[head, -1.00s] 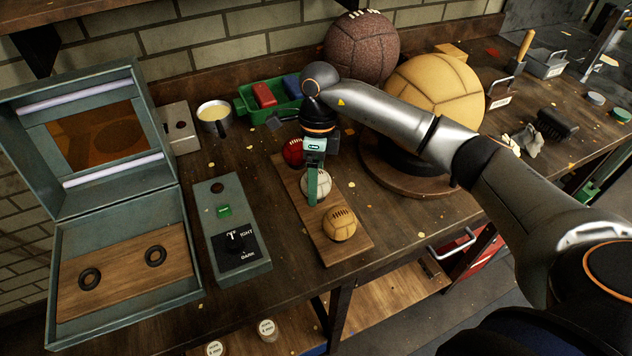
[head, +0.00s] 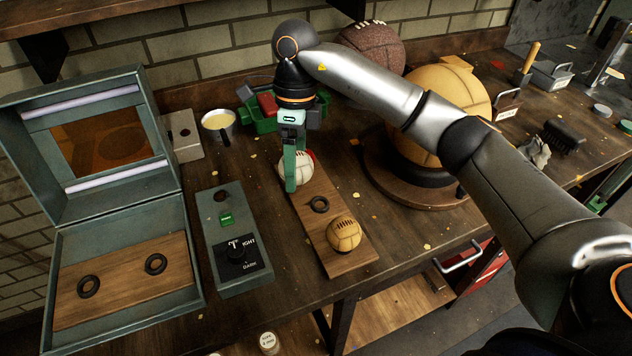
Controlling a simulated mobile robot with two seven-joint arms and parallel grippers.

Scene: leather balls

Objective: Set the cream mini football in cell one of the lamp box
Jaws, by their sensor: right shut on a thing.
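The cream mini football (head: 304,171) is held in my right gripper (head: 294,174), whose green fingers are shut on it. It hangs above the far part of the wooden ball board (head: 331,222). The lamp box (head: 62,238) stands open at the left, lid raised. Inside is a wooden panel with two dark rings, a left ring (head: 88,286) and a right ring (head: 155,264); both are empty. I see no label telling which is cell one. My left gripper is not in view.
A dark red ball behind the held one is mostly hidden. A switch box (head: 233,240) with a knob stands between board and lamp box. Large balls stand behind my right arm.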

